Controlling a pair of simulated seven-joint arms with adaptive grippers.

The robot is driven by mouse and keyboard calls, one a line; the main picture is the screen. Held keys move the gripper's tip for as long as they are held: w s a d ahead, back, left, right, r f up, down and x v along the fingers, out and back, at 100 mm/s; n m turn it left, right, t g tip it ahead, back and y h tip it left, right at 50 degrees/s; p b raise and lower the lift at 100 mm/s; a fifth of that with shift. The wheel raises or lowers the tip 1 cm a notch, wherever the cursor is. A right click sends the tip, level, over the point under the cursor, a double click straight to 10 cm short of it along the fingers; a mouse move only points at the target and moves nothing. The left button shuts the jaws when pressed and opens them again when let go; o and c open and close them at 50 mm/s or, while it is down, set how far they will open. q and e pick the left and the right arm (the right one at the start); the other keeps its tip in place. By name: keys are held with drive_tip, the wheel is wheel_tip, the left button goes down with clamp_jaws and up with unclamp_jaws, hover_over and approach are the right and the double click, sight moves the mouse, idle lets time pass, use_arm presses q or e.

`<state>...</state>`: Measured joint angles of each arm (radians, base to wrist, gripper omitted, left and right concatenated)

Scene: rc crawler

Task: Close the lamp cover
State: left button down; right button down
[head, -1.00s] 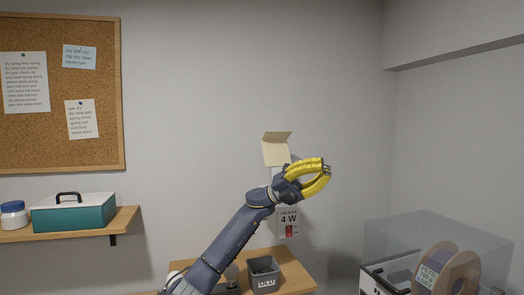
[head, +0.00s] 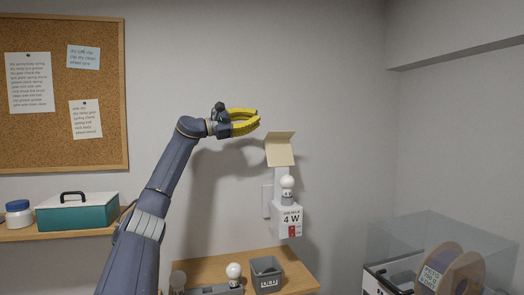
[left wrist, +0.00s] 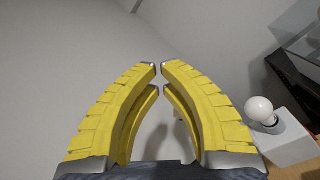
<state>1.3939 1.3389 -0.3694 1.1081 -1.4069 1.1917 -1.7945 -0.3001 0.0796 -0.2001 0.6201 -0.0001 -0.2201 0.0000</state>
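The lamp cover (head: 280,150) is a beige flap on the wall, raised open above a white lamp box (head: 288,222) marked "4 W". A white bulb (head: 287,182) stands upright on the box, uncovered. The bulb (left wrist: 261,110) and box (left wrist: 290,140) also show at the right of the left wrist view. My left gripper (head: 259,117) is up and to the left of the cover, apart from it. In the left wrist view its yellow fingers (left wrist: 159,68) nearly meet at the tips, with nothing between them. My right gripper is not in view.
A wooden shelf (head: 222,263) below holds a grey bin (head: 267,278) and another white bulb (head: 234,270). A spool (head: 455,274) sits in a clear case at the lower right. A teal box (head: 77,212) stands on the left shelf. The wall above the cover is clear.

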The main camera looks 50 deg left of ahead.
sight(260, 152)
use_arm(q)
drive_tip(key=a+f+g+y, duration=0.3)
drive_tip(key=a+f+y, duration=0.2)
drive_tip(key=a+f, duration=0.55)
drive_tip(key=shift+y, duration=0.3)
drive_tip(key=x, duration=0.3)
drive_tip(key=f+x, duration=0.1)
drive_tip(key=x, duration=0.2)
drive_tip(key=d+x, duration=0.1)
drive_tip(key=x, duration=0.3)
drive_tip(key=shift+s+f, duration=0.15)
drive_tip(key=shift+s+d+r, duration=0.3)
drive_tip(key=shift+d+r, duration=0.15)
drive_tip(key=shift+d, duration=0.3)
drive_tip(key=shift+s+d+r, duration=0.35)
drive_tip(key=shift+d+r, duration=0.1)
drive_tip(key=shift+d, duration=0.3)
